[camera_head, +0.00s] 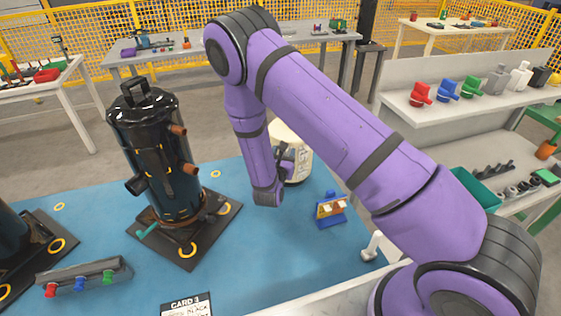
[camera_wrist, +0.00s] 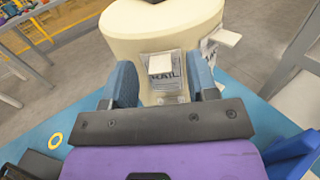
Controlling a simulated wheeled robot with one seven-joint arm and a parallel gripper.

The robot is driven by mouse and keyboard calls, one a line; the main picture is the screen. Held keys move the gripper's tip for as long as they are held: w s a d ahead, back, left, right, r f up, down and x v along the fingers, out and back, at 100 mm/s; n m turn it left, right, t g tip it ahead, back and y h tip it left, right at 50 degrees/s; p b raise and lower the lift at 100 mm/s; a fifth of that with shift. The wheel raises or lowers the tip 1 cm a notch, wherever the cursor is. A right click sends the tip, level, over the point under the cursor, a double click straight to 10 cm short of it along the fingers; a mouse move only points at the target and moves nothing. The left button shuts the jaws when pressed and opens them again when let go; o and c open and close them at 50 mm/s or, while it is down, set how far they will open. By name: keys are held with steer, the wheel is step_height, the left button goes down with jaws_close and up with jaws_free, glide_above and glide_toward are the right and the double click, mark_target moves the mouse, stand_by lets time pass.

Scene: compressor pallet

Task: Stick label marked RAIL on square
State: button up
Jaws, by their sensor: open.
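The label marked RAIL (camera_wrist: 174,83) is a pale tag with a raised white tab (camera_wrist: 160,64) on the side of a cream rounded stand. In the wrist view it lies between the two blue fingers of my open gripper (camera_wrist: 164,84), with gaps at both sides. In the head view my gripper (camera_head: 284,160) is beside the cream stand (camera_head: 297,165), and the label is hidden. Small orange corner marks, possibly the square, show on the front of the upright black compressor (camera_head: 150,133) at the left.
Another white tab (camera_wrist: 228,37) projects from the stand at the right. A small blue and yellow holder (camera_head: 331,211) stands on the blue mat (camera_head: 262,265). A grey bar with colored valves (camera_head: 82,275) and a card (camera_head: 187,305) lie in front. Shelves stand at the right.

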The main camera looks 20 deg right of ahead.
steer(key=shift+w+d, duration=0.3)
steer(key=shift+w, duration=0.15)
jaws_close()
